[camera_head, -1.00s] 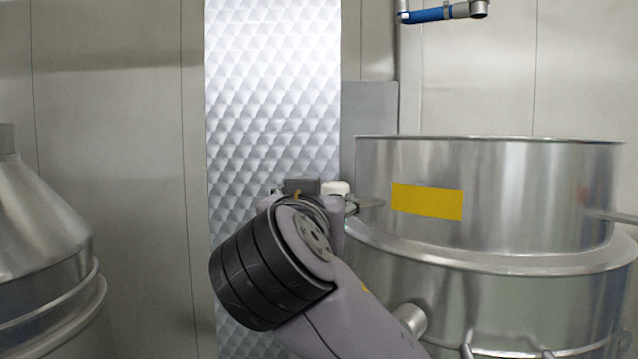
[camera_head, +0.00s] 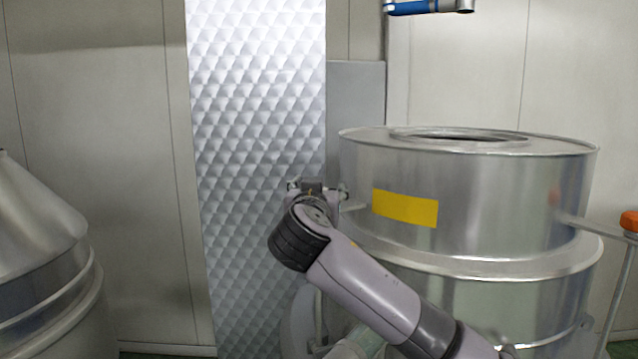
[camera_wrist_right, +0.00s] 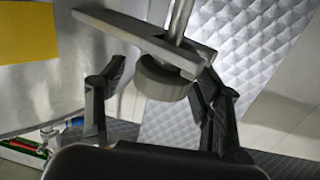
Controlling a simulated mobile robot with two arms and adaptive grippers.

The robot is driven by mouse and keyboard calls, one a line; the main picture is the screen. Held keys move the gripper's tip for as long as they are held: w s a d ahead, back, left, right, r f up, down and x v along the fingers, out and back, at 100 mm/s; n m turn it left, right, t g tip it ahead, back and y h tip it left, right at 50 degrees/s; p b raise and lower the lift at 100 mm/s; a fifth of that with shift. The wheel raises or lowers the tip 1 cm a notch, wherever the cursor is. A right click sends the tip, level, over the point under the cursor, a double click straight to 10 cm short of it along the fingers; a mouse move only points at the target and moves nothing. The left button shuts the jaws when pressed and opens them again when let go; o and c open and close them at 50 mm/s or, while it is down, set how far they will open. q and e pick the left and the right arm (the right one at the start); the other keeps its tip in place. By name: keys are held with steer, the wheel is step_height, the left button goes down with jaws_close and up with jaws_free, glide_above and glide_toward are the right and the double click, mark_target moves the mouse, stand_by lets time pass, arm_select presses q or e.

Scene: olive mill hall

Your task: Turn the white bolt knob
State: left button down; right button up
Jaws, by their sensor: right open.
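The white bolt knob (camera_wrist_right: 163,80) appears as a pale grey, round knob in the right wrist view, under a flat metal bar (camera_wrist_right: 130,38) with a rod rising from it. My right gripper (camera_wrist_right: 160,82) is open, with one finger on each side of the knob. Whether either finger touches it I cannot tell. In the head view my right gripper (camera_head: 318,189) is in front of the quilted metal panel, just left of the steel tank; the knob is hidden there. My left gripper is in neither view.
A large steel tank (camera_head: 470,190) with a yellow label (camera_head: 405,208) stands right, close to my right arm. A quilted metal panel (camera_head: 255,130) is behind the gripper. A conical steel vessel (camera_head: 40,240) stands left. A blue-handled pipe (camera_head: 415,7) hangs above.

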steer(key=c, duration=1.2)
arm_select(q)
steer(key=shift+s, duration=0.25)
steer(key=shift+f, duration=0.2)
arm_select(e)
steer(key=shift+f+y, duration=0.1)
steer(key=shift+y, duration=0.2)
